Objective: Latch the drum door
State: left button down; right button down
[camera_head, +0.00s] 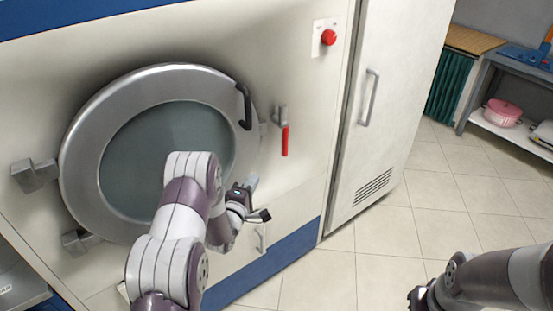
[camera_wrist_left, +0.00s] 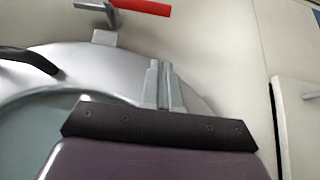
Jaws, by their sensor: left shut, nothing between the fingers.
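The round drum door (camera_head: 92,116) has a silver rim and a dark glass pane, and appears to lie against the machine front. A black curved handle (camera_head: 243,105) is on its upper right rim. The red latch handle (camera_head: 285,140) hangs downward from a grey mount just right of the door; it also shows in the left wrist view (camera_wrist_left: 140,7). My left gripper (camera_head: 252,184) is shut and empty in front of the door's lower right edge, below the latch. Its fingertips also show in the left wrist view (camera_wrist_left: 164,84). My right gripper (camera_head: 420,298) is low at right, its fingers unclear.
Grey hinges (camera_head: 35,174) are on the door's left side. A red button (camera_head: 328,37) is above right. A tall cabinet (camera_head: 395,90) with a vertical handle stands right of the machine. The tiled floor (camera_head: 385,230) is clear. A shelf with a pink pot (camera_head: 503,112) is farther right.

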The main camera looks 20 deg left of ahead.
pick_arm(q)
jog(key=w+d+p, duration=0.1)
jog(key=w+d, duration=0.2)
jog(key=w, duration=0.9)
jog(key=shift+d+p, duration=0.35)
jog(key=shift+p, duration=0.05)
